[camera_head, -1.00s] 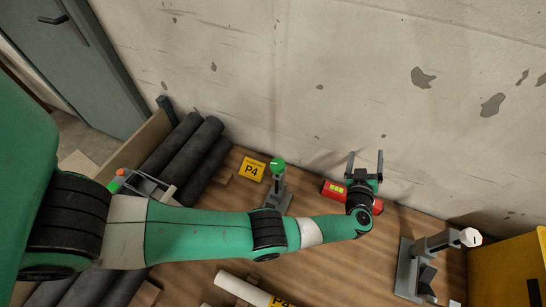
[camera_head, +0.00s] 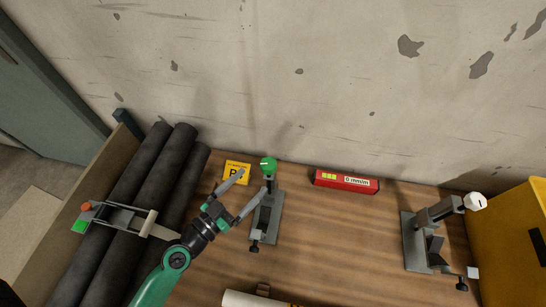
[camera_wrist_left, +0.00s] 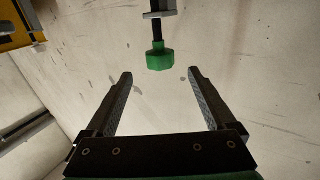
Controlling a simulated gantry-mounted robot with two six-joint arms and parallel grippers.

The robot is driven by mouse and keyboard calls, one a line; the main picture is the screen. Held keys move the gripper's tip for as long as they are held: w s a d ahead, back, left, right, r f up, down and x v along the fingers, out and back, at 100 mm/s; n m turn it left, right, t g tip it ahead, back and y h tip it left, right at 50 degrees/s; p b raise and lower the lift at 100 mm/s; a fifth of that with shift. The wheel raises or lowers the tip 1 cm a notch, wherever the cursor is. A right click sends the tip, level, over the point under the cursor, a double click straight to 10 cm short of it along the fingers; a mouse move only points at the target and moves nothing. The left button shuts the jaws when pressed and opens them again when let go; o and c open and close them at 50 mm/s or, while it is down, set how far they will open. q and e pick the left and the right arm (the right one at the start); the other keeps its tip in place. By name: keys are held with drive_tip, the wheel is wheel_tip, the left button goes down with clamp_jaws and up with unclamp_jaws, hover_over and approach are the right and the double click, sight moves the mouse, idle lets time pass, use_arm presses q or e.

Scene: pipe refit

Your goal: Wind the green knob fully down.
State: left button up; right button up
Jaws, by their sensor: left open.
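The green knob (camera_head: 268,164) tops the screw of a grey clamp stand (camera_head: 266,215) on the wooden bench. It also shows in the left wrist view (camera_wrist_left: 160,58), on a dark threaded stem, beyond the fingertips and roughly centred between them. My left gripper (camera_head: 252,180) is open and empty, its fingers apart, just left of the clamp stand in the head view. The fingers do not touch the knob in the left wrist view (camera_wrist_left: 160,75). The right gripper is in neither view.
A yellow P4 label (camera_head: 237,171) lies behind my left gripper. A red level (camera_head: 346,181) lies by the wall. A second clamp with a white knob (camera_head: 475,201) stands right, beside a yellow box (camera_head: 515,240). Dark pipes (camera_head: 150,195) lie left.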

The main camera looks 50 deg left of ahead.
sight(267, 158)
use_arm(q)
drive_tip(key=w+p, duration=0.1)
drive_tip(key=w, duration=0.6)
drive_tip(key=w+a+p, duration=0.1)
drive_tip(key=w, duration=0.3)
drive_tip(key=shift+w+p, duration=0.2)
drive_tip(key=shift+p, duration=0.1)
